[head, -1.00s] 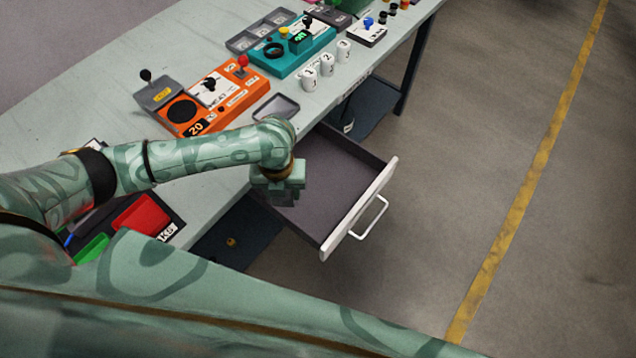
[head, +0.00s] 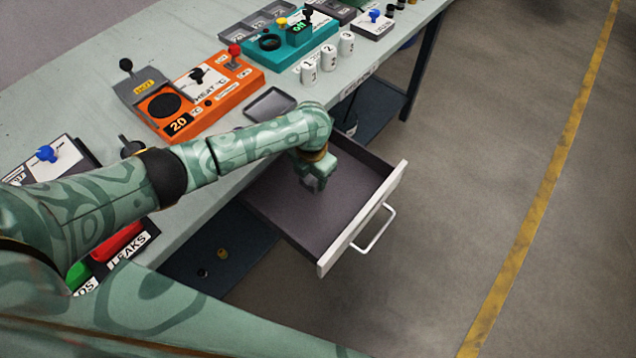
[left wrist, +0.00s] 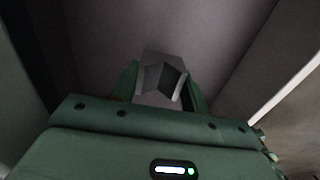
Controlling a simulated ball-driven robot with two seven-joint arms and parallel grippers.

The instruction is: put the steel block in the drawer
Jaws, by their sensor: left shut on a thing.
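The steel block (left wrist: 150,75) is grey, with a dark angled notch, and sits between the green fingers of my left gripper in the left wrist view. My left gripper (head: 315,177) is shut on it, over the inside of the open drawer (head: 362,218). In the head view the block (head: 308,184) shows only as a small grey patch under the fingers. I cannot tell whether it touches the drawer floor. The drawer has a dark inside, a white front and a white handle, and I see nothing else lying in it. My right gripper is not in view.
The drawer sticks out from the workbench (head: 80,105). On the bench are an orange heater (head: 215,100), a small grey tray (head: 270,104), several white numbered cups (head: 328,56) and a teal device (head: 280,48). The floor right of the drawer is clear.

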